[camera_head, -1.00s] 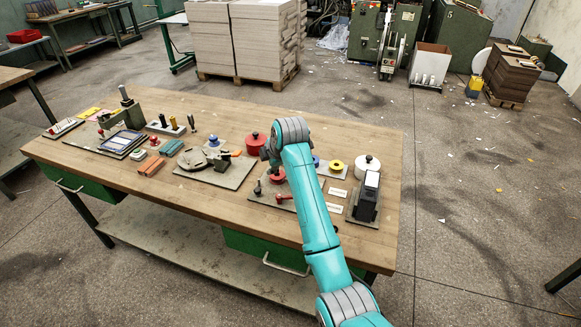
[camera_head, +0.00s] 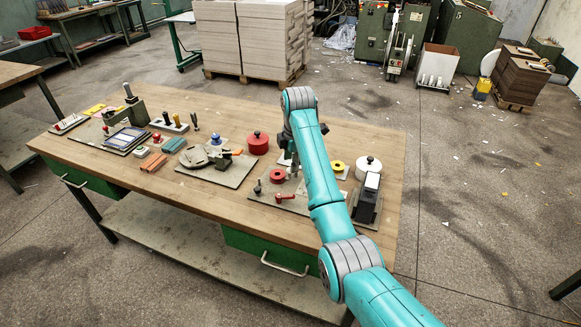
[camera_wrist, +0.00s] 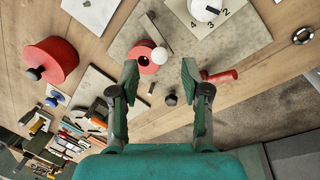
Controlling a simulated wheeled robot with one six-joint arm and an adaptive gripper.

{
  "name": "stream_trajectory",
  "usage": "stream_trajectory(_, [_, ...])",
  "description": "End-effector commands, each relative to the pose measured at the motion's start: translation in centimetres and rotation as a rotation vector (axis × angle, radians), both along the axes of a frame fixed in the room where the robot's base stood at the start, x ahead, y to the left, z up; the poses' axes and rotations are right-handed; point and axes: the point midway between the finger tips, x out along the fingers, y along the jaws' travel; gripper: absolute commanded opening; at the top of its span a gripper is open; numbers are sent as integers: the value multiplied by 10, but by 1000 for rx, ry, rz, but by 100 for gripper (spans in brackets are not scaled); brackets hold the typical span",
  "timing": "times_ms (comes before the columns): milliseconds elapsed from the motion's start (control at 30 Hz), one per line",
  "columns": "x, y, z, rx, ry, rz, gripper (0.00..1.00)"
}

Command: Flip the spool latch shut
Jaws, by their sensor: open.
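A grey plate (camera_head: 300,207) on the wooden bench carries a red spool (camera_head: 277,175), a dark knob (camera_head: 257,188) and a red lever (camera_head: 286,197). In the wrist view the red spool (camera_wrist: 143,62) has a dark centre hole, and a white ball (camera_wrist: 160,55) shows at its right edge. The dark knob (camera_wrist: 171,99) and red lever (camera_wrist: 219,76) lie nearer. I cannot tell for sure which part is the latch. My gripper (camera_wrist: 160,74) is open and empty, its fingertips framing the spool and ball. In the head view my arm partly hides my gripper (camera_head: 287,158).
A red lidded canister (camera_head: 258,144) stands behind the plate. A numbered plate (camera_wrist: 235,30) is at upper right in the wrist view. A white canister (camera_head: 368,168) and a black device (camera_head: 367,198) stand to the right. A plate with a clamp-like tool (camera_head: 215,160) is left.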

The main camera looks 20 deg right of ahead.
Motion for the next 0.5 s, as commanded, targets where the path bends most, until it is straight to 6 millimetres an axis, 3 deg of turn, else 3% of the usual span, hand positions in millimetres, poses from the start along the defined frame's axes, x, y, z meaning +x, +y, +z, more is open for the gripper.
stream_trajectory(200, [5,1,-26,0,0,0,47])
stream_trajectory(500, [7,1,-34,0,-2,0,47])
